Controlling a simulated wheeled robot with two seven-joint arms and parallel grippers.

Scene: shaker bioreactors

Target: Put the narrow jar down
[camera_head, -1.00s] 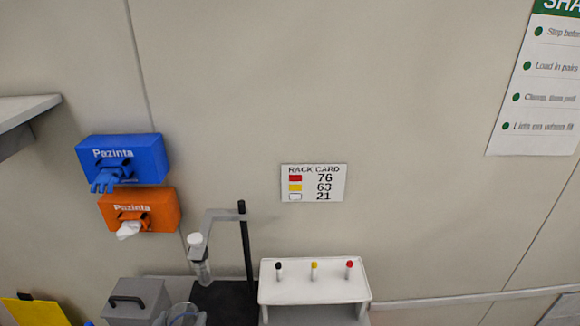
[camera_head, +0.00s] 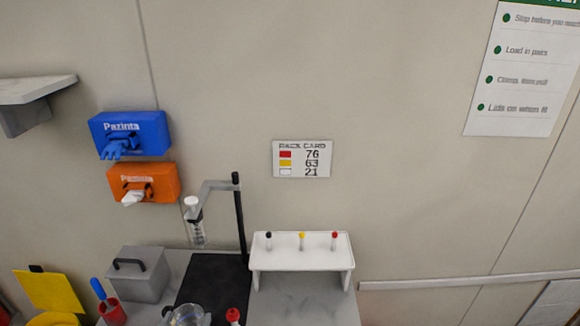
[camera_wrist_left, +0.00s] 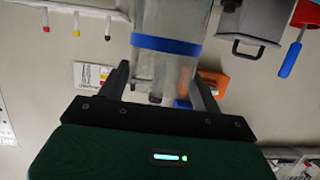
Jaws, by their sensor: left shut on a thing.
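My left gripper (camera_wrist_left: 160,72) shows in the left wrist view, its two dark fingers shut on the sides of a clear jar. The narrow jar (camera_wrist_left: 172,18) is transparent with a blue band (camera_wrist_left: 166,45) around it, and the view's top edge cuts it off. In the head view a clear rounded vessel (camera_head: 187,316) shows at the bottom edge. I cannot tell if it is the held jar. The jar's base and any surface under it cannot be made out. My right gripper is not in view.
A white rack (camera_head: 300,257) with black, yellow and red-capped tubes stands on the bench. Left of it are a clamp stand (camera_head: 240,220) holding a tube, a grey lidded box (camera_head: 140,278) and a red cup (camera_head: 113,314). Bare bench (camera_head: 310,305) shows before the rack.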

